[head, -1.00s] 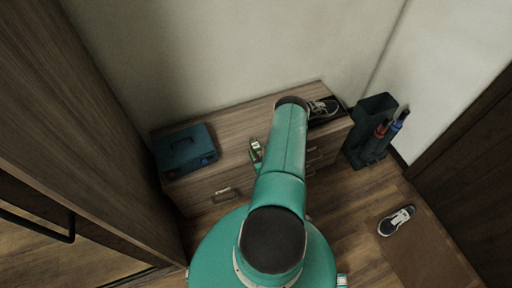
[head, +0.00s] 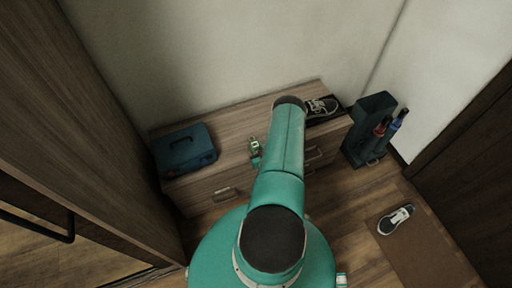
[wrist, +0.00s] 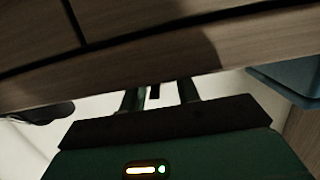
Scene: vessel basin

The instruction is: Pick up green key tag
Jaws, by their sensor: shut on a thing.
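My gripper (wrist: 160,92) shows in the wrist view, its two dark fingers standing apart in front of the drawer unit. A small, dark, narrow piece (wrist: 154,92) sits between the fingers, and my gripper is shut on it. I take it for the green key tag, but its colour is lost in the shade. In the head view, my arm hides most of the area around my gripper. Only a small green and white part with a light shows left of the arm, above the drawer unit's front edge.
The wooden drawer unit (head: 232,128) stands against the wall. A blue toolbox (head: 185,147) sits at its left end, and a dark shoe (head: 321,106) at its right end. A dark stand (head: 369,122) is right of it. Another shoe (head: 396,219) lies on the floor mat.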

